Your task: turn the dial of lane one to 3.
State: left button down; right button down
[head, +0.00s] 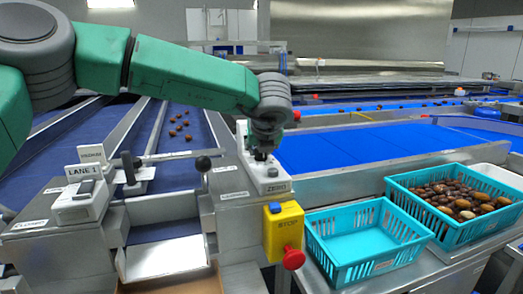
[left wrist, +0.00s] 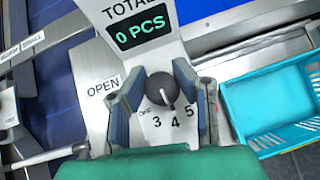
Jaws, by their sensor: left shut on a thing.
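The dial (left wrist: 161,89) is a dark round knob with a white pointer line, on a pale panel with the marks OFF, 3, 4 and 5. The pointer line is toward the 4. My left gripper (left wrist: 162,92) has its fingers on either side of the dial and is shut on it. In the head view my left gripper (head: 263,150) points down onto the top of the metal post with the ZERO label, and hides the dial. A LANE 1 sign (head: 82,172) stands on the grey housing at left. My right gripper is not in view.
A counter display (left wrist: 142,32) reads 0 PCS. A yellow box with a red STOP button (head: 293,258) is on the post's front. A black-knobbed lever (head: 203,163) is left of the post. An empty teal crate (head: 330,258) and a teal crate of dates (head: 400,197) stand at right.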

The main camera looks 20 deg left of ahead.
pick_arm(q)
jog(key=shift+s+d+f, duration=0.1)
jog(key=shift+f, duration=0.05)
jog(key=c, duration=1.5)
grip_release()
jog(key=shift+c, duration=0.2)
jog(key=o, duration=0.3)
jog(key=shift+s, duration=0.15)
jog(key=shift+s+r, duration=0.1)
jog(key=shift+r, duration=0.1)
jog(key=shift+d, duration=0.1)
jog(key=v, duration=1.1)
jog(key=shift+s+d+r, duration=0.15)
jog(key=shift+s+r, duration=0.1)
jog(key=shift+r, duration=0.05)
